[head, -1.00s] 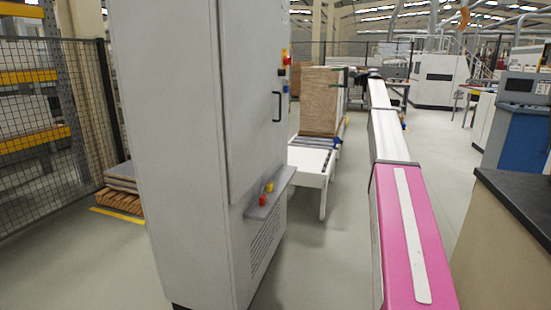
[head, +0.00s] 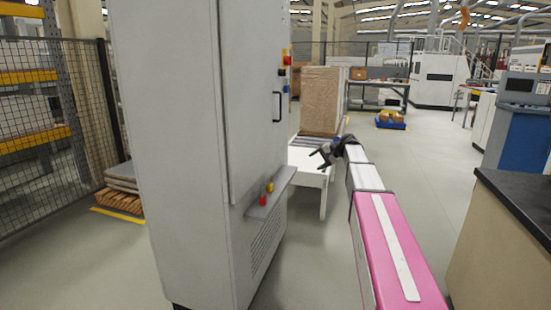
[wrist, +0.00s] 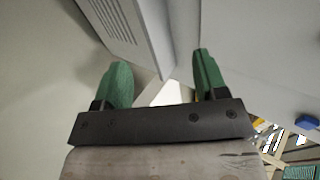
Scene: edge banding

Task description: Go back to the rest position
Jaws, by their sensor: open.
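My gripper (head: 322,159) is at the far end of my pink and white arm in the head view, in front of the roller conveyor. Its jaws point left, toward the tall grey cabinet (head: 190,140). In the wrist view, its two green fingers (wrist: 160,84) stand wide apart. Nothing shows between them but the background. The wrist view also shows a grey cabinet surface close by at the top.
A roller conveyor (head: 308,165) carries a tall stack of boards (head: 320,100) beyond my gripper. A dark-topped counter (head: 515,235) stands at the right. A mesh fence (head: 50,130) runs along the left. Clear floor (head: 420,170) lies right of my arm.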

